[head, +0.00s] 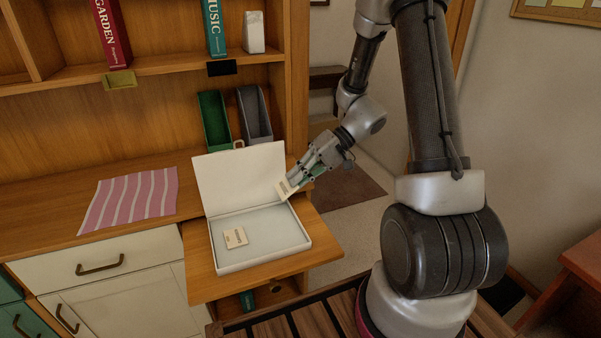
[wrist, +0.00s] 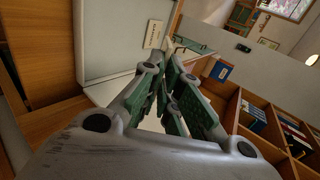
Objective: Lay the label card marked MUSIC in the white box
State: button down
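The white box (head: 262,262) stands open on a pull-out wooden board, its lid (head: 240,175) raised at the back. A small pale label card (head: 235,238) lies flat inside it, left of the middle; it also shows in the wrist view (wrist: 153,34). Its print is too small to read. My gripper (head: 289,184) is at the box's right side, near the lid's right edge, pointing down and left. I cannot read this card's print. In the wrist view the fingertips (wrist: 174,50) come close together.
A teal MUSIC binder (head: 214,28) and a red GARDEN binder (head: 110,34) stand on the shelf above. A green holder (head: 214,120) and a grey holder (head: 254,114) stand behind the lid. A pink striped cloth (head: 130,198) lies left. The box's right half is bare.

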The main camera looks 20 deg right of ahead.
jog(key=a+f, duration=0.1)
jog(key=f, duration=0.2)
jog(key=a+f, duration=0.1)
jog(key=f, duration=0.1)
jog(key=a+f, duration=0.1)
jog(key=f, duration=0.2)
jog(key=shift+a+f, duration=0.25)
jog(key=shift+f, duration=0.1)
jog(key=shift+a+f, duration=0.25)
jog(key=shift+f, duration=0.85)
jog(key=c, duration=1.6)
grip_release()
jog(key=shift+o, duration=0.2)
jog(key=v, duration=1.2)
